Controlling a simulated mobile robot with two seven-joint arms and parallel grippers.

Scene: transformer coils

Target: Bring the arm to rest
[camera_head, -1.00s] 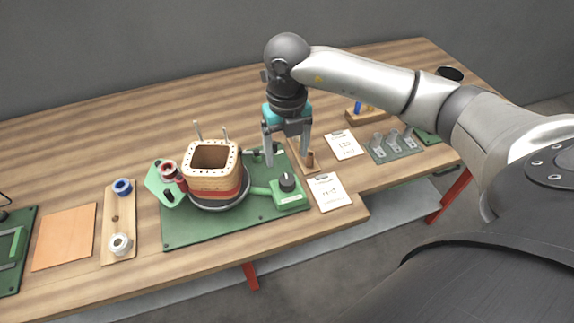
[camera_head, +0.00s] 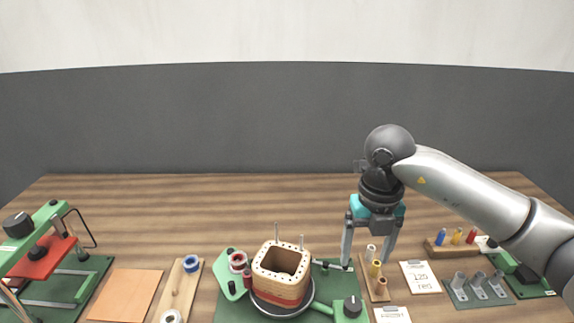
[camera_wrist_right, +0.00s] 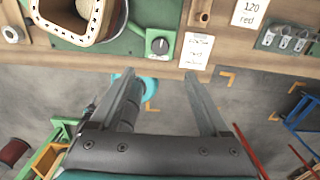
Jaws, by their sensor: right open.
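My right arm comes in from the right in the head view. Its right gripper (camera_head: 367,264) points down over the right part of the bench, with the fingers spread and nothing between them in the wrist view (camera_wrist_right: 159,75). In the head view the fingertips overlap a small wooden holder (camera_head: 374,287) with yellow and pale pieces; I see no grip on them. To its left stands the tan square coil former (camera_head: 281,270) with a red band, on a round dark base. My left gripper is not in view.
A green press (camera_head: 45,245) stands at the far left, beside an orange sheet (camera_head: 126,294) and a spool board (camera_head: 181,288). Right of the gripper lie a label card (camera_head: 420,277), a rack with metal cups (camera_head: 476,292) and a block with coloured pegs (camera_head: 458,242). The back of the bench is clear.

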